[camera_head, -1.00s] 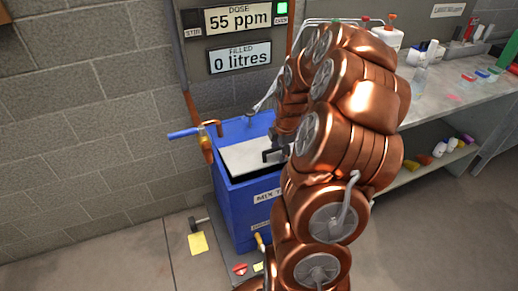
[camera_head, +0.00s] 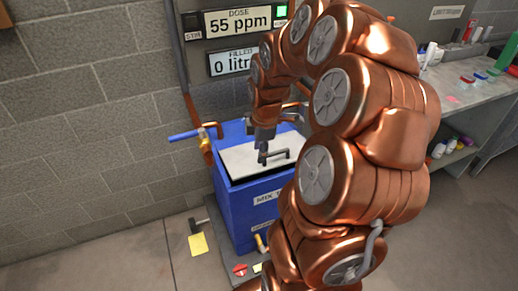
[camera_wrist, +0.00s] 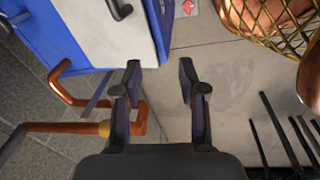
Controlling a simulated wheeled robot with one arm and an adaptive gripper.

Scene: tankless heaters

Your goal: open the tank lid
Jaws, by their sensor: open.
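The blue mix tank (camera_head: 238,205) stands against the wall, with a flat pale grey lid (camera_head: 243,161) lying on top. A dark bar handle (camera_head: 278,155) stands on the lid. My gripper (camera_head: 263,148) is over the lid in the head view, close to the handle; the small gap there is hard to judge. In the wrist view my gripper (camera_wrist: 159,72) is open with nothing between its fingers. The lid (camera_wrist: 90,30) and its handle (camera_wrist: 120,9) are ahead and to the left of the fingers there.
A copper pipe with a blue lever (camera_head: 185,134) sticks out left of the tank. Panels reading 55 ppm (camera_head: 238,21) and litres (camera_head: 234,61) hang above. A bench (camera_head: 465,95) with bottles is at right. Floor (camera_head: 110,260) at left is clear.

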